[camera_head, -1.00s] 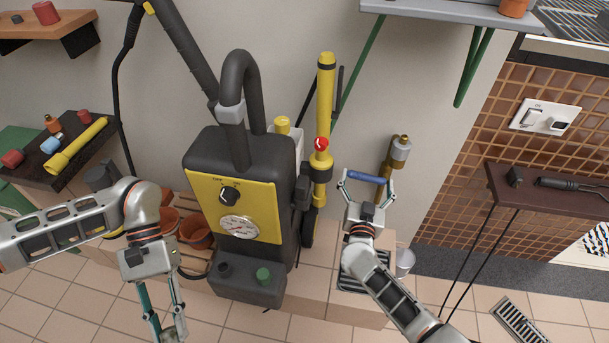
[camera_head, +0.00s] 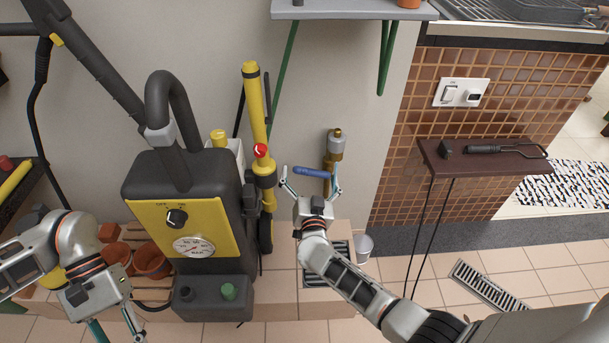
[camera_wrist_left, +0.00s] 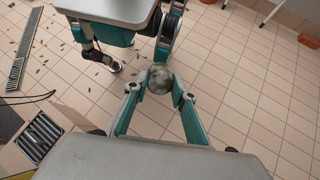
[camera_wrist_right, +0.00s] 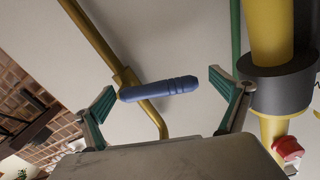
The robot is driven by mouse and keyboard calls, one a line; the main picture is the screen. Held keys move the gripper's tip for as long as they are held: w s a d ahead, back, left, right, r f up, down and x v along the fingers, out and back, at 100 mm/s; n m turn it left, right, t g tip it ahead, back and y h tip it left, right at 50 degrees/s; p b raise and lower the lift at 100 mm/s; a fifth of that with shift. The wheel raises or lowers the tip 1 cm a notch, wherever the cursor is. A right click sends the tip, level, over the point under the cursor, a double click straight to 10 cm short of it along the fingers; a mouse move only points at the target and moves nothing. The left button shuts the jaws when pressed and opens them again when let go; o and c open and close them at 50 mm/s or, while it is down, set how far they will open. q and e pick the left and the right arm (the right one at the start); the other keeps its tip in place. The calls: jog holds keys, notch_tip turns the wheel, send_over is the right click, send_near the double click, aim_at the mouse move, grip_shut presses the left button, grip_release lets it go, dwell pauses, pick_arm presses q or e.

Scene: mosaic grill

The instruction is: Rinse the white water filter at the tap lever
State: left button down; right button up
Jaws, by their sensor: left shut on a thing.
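The tap (camera_head: 334,148) is brass-coloured on the wall, with a blue lever (camera_head: 313,172). My right gripper (camera_head: 311,182) is open, its fingers to either side of the lever. In the right wrist view the lever (camera_wrist_right: 160,89) lies across the space between the spread fingers, which are not closed on it. My left gripper (camera_wrist_left: 160,82) is shut on a round thing mottled grey and green, seemingly the water filter (camera_wrist_left: 160,77), held above the floor. In the head view the left fingertips and the filter are cut off at the bottom edge.
A black machine (camera_head: 190,215) with a yellow panel stands left of the tap. A yellow pipe (camera_head: 256,110) with a red knob rises beside it. A drain grate (camera_head: 318,276) lies under the tap, with a white cup (camera_head: 364,246) beside it. A brown shelf (camera_head: 530,165) hangs at right.

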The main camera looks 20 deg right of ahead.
jog(key=v, duration=1.2)
jog(key=shift+r, duration=0.1)
